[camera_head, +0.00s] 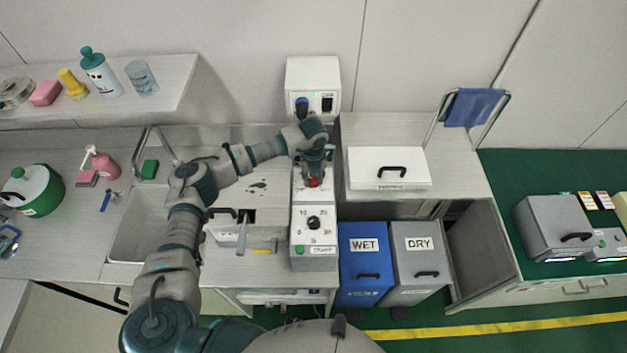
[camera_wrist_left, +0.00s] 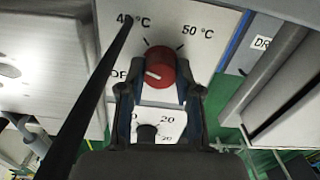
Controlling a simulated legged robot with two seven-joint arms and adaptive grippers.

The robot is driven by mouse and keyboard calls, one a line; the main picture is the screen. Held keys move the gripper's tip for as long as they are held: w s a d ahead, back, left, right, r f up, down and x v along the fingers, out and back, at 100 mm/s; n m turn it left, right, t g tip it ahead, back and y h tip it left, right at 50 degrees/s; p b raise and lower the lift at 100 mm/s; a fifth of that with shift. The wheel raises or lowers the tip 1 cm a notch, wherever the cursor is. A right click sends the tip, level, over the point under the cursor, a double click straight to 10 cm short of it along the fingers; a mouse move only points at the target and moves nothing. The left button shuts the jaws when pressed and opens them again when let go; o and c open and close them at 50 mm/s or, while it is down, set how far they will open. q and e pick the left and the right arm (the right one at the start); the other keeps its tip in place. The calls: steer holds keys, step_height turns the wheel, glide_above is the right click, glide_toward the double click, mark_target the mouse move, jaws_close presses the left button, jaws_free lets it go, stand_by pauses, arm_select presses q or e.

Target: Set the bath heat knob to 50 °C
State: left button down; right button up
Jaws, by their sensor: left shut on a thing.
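The red bath heat knob (camera_wrist_left: 160,66) sits on a white panel (camera_wrist_left: 205,60) in the left wrist view. Its white mark lies on the left side, toward the partly hidden OFF label. The 40 °C label is at the upper left, partly covered by a dark bar; the 50 °C label is at the upper right. My left gripper (camera_wrist_left: 160,92) has a finger on each side of the knob and is shut on it. In the head view the gripper (camera_head: 314,172) hides most of the red knob (camera_head: 313,183). My right gripper is out of view.
A black timer knob (camera_head: 313,223) with a numbered dial is just in front. A white wall box (camera_head: 313,75) stands behind. A white lidded box (camera_head: 387,168) is to the right, and blue WET (camera_head: 364,280) and grey DRY (camera_head: 418,285) bins stand below. The sink (camera_head: 140,235) is left.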

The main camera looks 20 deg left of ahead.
arm_select(q)
steer(key=m+b, duration=0.3)
steer(key=m, duration=0.2)
steer(key=shift+f+m, duration=0.1)
steer(key=shift+m, duration=0.2)
steer(key=m+b, duration=0.3)
steer(key=m, duration=0.2)
steer(key=shift+a, duration=0.1)
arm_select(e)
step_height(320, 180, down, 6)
arm_select(q)
steer(key=m+b, duration=0.3)
steer(key=m, duration=0.5)
steer(key=shift+w, duration=0.15)
steer(key=shift+r+m+b, duration=0.2)
steer(key=shift+m+b, duration=0.5)
steer(key=shift+m, duration=1)
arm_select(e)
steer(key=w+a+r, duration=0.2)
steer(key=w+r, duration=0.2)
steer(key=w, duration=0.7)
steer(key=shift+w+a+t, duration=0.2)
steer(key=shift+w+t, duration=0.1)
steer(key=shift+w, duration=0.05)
